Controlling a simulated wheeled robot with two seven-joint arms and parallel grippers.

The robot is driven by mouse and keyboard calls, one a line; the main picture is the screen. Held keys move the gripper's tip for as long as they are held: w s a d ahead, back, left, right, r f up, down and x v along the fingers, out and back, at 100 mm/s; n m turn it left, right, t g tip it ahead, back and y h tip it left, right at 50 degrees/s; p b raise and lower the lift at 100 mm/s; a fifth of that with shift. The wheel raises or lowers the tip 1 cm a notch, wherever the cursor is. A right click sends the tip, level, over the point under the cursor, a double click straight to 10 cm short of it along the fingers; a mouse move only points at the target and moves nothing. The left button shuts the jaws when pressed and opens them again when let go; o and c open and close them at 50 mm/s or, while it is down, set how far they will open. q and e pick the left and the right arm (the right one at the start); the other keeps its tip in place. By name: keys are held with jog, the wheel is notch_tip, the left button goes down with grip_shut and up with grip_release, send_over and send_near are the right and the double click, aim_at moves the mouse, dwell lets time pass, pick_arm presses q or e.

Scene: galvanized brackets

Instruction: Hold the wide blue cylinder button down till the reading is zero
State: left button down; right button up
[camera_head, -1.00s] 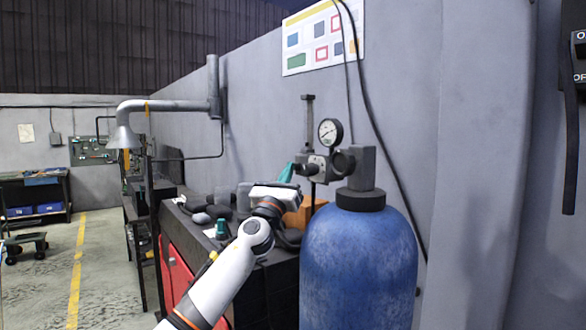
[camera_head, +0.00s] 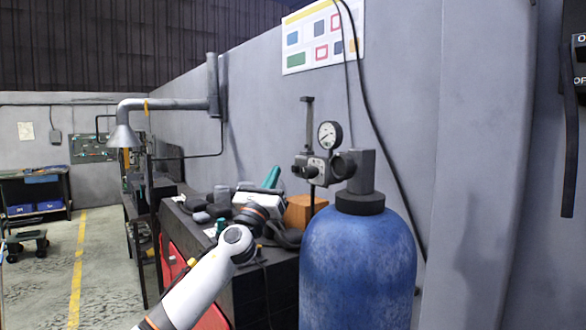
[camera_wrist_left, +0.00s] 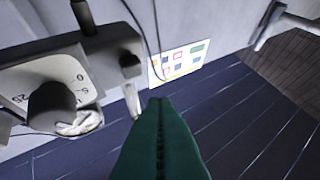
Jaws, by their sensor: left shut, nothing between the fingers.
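The wide blue cylinder (camera_head: 358,265) stands upright at the right of the bench. A dark valve block (camera_head: 362,170) tops it, with a grey regulator (camera_head: 318,168) on its left side. A round white gauge (camera_head: 330,134) sits above the regulator; its reading is too small to tell. The wrist view shows part of a numbered dial (camera_wrist_left: 75,75), partly covered by a dark round knob (camera_wrist_left: 52,106). I cannot tell which part is the button. My left gripper (camera_head: 272,177) has shut green fingers, left of the regulator and apart from it; they also fill the wrist view's lower middle (camera_wrist_left: 158,120). My right gripper is out of view.
The dark bench (camera_head: 262,285) holds an orange-brown box (camera_head: 303,211) and grey items behind my left arm. A black cable runs down the wall behind the cylinder. A poster (camera_head: 322,38) hangs above.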

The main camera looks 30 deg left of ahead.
pick_arm(q)
jog(key=shift+s+a, duration=0.25)
jog(key=shift+s, duration=0.35)
jog(key=shift+s+a, duration=0.25)
jog(key=shift+s, duration=0.35)
